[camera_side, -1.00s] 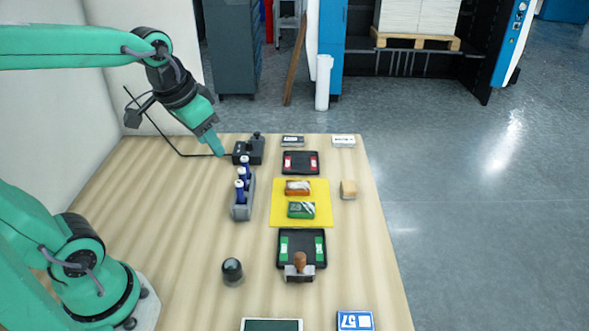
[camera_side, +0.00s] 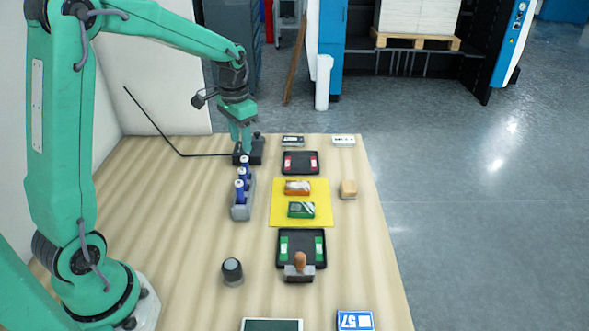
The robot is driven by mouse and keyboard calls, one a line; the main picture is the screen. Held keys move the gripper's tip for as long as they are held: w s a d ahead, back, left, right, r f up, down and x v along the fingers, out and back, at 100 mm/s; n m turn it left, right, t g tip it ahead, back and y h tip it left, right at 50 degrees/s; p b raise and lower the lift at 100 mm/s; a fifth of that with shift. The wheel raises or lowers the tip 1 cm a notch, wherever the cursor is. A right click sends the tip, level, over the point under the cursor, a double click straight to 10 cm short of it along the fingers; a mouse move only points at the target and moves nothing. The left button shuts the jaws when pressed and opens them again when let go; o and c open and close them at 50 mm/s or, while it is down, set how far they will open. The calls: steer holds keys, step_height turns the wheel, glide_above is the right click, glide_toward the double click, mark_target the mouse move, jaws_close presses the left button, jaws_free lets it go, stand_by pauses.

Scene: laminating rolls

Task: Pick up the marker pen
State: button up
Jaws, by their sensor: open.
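Three upright blue pen-like items with pale tops, which look like marker pens (camera_side: 240,191), stand in a row in a grey holder (camera_side: 241,212) left of the table's middle. Which one is the marker pen of the task I cannot tell. My gripper (camera_side: 241,149) points down, open and apparently empty, just beyond the far end of the row. In the picture its fingertips come close to the farthest blue item and overlap a black device (camera_side: 257,151) behind. The exact gap is hard to tell.
A yellow mat (camera_side: 318,218) with an orange and a green packet lies right of the holder. Black trays (camera_side: 301,162) with red and green pieces (camera_side: 302,236) lie beyond and nearer. A dark round object (camera_side: 232,272) stands in front.

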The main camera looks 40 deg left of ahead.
mark_target(244, 158)
steer(key=shift+w+a+f, duration=0.5)
steer(key=shift+a+f, duration=0.1)
steer(key=shift+f, duration=1.55)
steer(key=shift+f, duration=0.1)
steer(key=shift+w+f, duration=0.1)
steer(key=shift+f, duration=2.4)
jaws_close()
